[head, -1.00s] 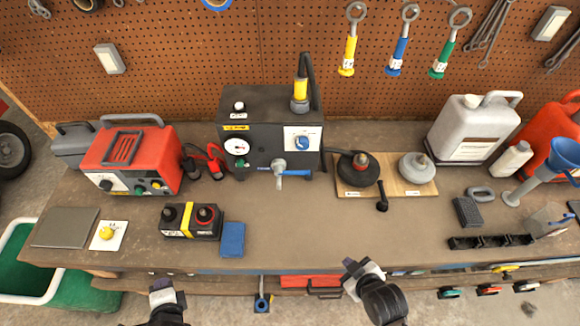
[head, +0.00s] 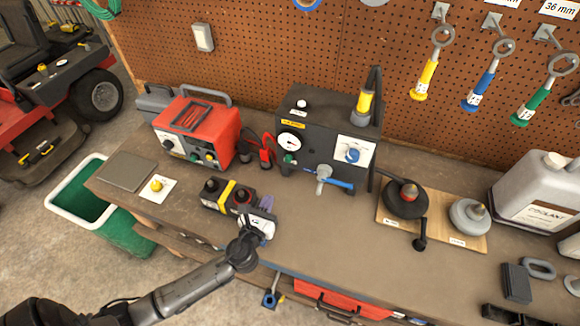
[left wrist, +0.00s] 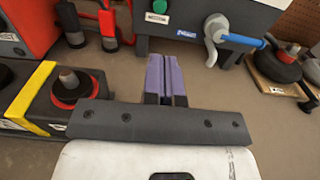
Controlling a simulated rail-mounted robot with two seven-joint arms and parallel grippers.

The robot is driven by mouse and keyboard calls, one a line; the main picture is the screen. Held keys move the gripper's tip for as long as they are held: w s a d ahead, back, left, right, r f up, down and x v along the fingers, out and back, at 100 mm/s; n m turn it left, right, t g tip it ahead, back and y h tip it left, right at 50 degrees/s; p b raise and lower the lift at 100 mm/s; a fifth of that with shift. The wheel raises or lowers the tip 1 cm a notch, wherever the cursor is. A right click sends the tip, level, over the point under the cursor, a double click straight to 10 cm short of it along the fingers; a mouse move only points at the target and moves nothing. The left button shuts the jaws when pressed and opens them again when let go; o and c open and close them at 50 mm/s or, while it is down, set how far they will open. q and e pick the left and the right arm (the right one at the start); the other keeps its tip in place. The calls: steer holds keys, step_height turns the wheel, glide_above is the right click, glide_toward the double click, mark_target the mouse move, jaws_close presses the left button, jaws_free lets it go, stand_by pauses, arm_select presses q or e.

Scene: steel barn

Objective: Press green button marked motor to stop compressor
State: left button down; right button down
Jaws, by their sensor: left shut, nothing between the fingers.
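The compressor (head: 310,170) is a dark box on the bench with a round gauge, a blue dial and a blue-handled tap. A small green button (head: 289,158) sits low on its front, below the gauge. In the left wrist view the green button (left wrist: 160,6) is at the top edge above a small white label too small to read. My left gripper (head: 267,203) is shut and empty, its purple fingers together. It is over the bench in front of the compressor, apart from the button, and points towards it in the left wrist view (left wrist: 166,75). My right gripper is out of view.
A black battery (head: 228,197) with a yellow band lies just left of my left gripper. A red charger (head: 197,132) with clamps (head: 264,152) stands left of the compressor. A wooden board (head: 440,225) with round parts is on the right. The bench front is mostly clear there.

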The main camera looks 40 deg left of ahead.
mark_target(287, 161)
arm_select(q)
steer(key=x, duration=1.4)
